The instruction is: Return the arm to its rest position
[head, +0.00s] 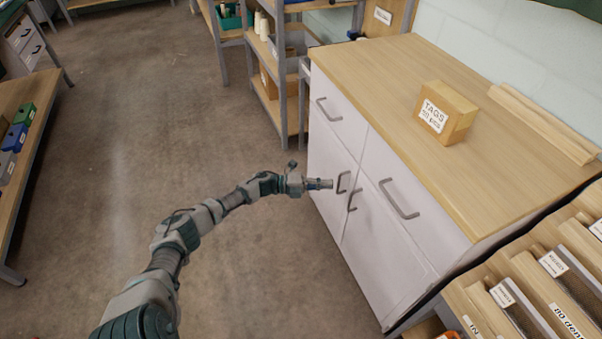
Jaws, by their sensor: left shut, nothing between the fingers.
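My left arm reaches in from the lower left of the head view. My left gripper (320,184) is shut and empty. In the picture it lies just left of a cabinet door handle (343,182); I cannot tell whether it touches the handle. The white cabinet (384,248) has a wooden top, and its drawers and doors look closed. My right gripper is not in view.
A cardboard box marked TAGS (446,112) stands on the cabinet top. Shelving with bins (285,98) is behind the cabinet. A slotted wooden rack (530,290) is at lower right. A bench (28,150) is at far left. The floor (140,130) between is clear.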

